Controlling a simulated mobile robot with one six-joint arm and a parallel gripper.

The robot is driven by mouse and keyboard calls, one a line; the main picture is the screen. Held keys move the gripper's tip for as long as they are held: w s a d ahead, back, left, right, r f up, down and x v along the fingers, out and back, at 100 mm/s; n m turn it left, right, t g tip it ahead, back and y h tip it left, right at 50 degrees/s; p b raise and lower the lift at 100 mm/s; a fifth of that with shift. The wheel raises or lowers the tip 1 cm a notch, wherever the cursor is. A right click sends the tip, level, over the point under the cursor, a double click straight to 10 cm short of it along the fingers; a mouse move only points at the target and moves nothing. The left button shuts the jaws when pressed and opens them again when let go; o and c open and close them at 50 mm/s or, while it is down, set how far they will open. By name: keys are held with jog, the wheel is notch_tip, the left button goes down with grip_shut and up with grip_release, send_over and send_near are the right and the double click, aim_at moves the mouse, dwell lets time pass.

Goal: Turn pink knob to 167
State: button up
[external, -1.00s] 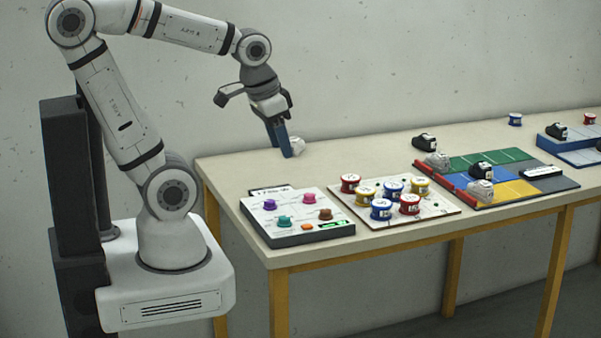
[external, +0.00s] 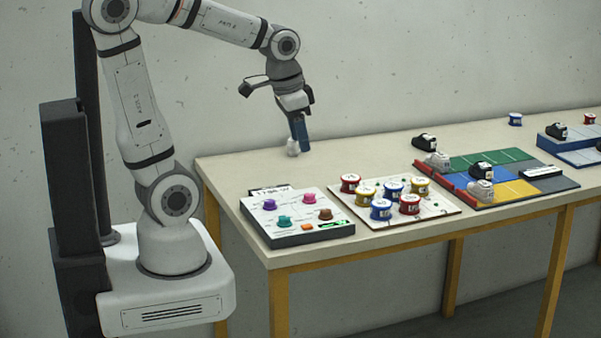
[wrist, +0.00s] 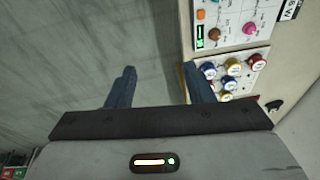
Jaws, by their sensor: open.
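The pink knob (external: 309,199) sits at the back right of the white control panel (external: 283,234) on the table. It also shows near the upper right of the wrist view (wrist: 249,28). The panel carries purple, teal and brown knobs too, with a small green display at its front right. The setting of the pink knob is too small to read. My gripper (external: 303,146) is open and empty, with its fingers pointing down. It is in the air above and behind the panel, apart from the knob. In the wrist view the two blue fingers (wrist: 158,85) stand well apart.
A white board (external: 443,217) with several coloured spools lies right of the panel. Further right is a coloured mat (external: 505,157) with shoes. The table's back left is mostly clear.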

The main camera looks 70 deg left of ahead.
jog(key=w+a+f+m+g+b, duration=0.1)
jog(key=w+a+f, duration=0.2)
jog(key=w+a, duration=0.25)
jog(key=w+a+f+m+b, duration=0.1)
jog(key=w+a+f, duration=0.3)
jog(key=a, duration=0.3)
jog(key=m+g+b, duration=0.2)
jog(key=m, duration=0.1)
send_over(309, 194)
notch_tip(309, 194, down, 10)
jog(key=shift+d+f, duration=0.1)
notch_tip(309, 194, down, 8)
jog(key=shift+r, duration=0.15)
jog(key=c, duration=1)
